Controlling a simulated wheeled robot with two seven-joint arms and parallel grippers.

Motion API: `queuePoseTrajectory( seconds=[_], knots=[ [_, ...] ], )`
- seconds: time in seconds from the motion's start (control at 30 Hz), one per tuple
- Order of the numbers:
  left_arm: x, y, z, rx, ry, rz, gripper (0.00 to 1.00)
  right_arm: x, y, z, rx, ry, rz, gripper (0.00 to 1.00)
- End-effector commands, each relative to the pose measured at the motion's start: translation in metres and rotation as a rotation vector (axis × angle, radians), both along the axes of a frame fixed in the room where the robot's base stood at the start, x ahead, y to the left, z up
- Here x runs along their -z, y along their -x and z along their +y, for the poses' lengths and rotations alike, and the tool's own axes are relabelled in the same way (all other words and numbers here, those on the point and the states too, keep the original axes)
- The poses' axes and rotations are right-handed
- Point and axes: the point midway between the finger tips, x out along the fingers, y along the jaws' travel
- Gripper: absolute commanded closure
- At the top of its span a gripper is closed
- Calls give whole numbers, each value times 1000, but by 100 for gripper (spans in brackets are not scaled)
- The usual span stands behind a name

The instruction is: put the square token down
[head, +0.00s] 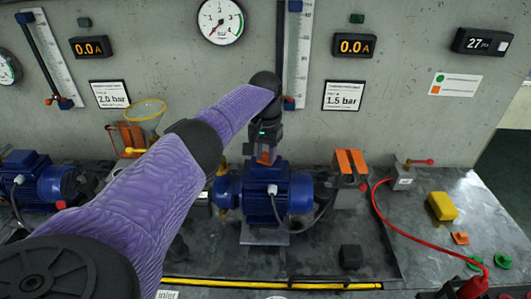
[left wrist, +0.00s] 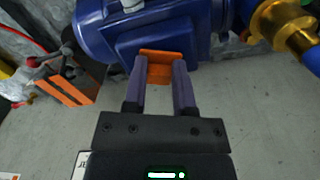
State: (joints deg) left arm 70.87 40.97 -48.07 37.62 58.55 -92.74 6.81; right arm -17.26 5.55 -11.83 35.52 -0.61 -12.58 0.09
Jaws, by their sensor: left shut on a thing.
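An orange square token (left wrist: 158,68) is held between the fingertips of my left gripper (left wrist: 160,84) in the left wrist view, in front of the blue pump motor (left wrist: 150,32). In the head view my left gripper (head: 265,147) points down over the middle blue motor (head: 268,190), and a bit of orange shows at its tips. I cannot tell whether the token touches the motor. Another flat orange token (head: 460,238) lies on the bench at the right, near green tokens (head: 503,261).
A yellow block (head: 442,206), a red cable (head: 376,212) and a small black block (head: 350,256) are on the grey bench. An orange-topped block (head: 350,162) stands right of the motor. A wall sign (head: 455,84) shows a green circle and an orange square.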

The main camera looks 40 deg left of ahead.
Motion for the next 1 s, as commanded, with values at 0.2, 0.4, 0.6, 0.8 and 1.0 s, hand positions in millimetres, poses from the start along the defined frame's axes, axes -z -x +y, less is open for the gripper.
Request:
queuePoseTrajectory(
  seconds=[0.2,0.4,0.6,0.8,1.0],
  knots=[
    [2,0,0,0,0,1,37,0,0,-1,2,1,0,47],
    [2,0,0,0,0,1,31,0,0,-1,4,2,0,47],
    [-23,0,0,-1,0,-2,31,-9,-1,-2,3,3,-2,47],
    [-82,0,0,-1,2,-5,31,-25,-2,-2,3,5,-5,47],
    [-117,0,-1,-1,2,-1,31,-31,-1,-1,4,3,-4,47]
  ],
)
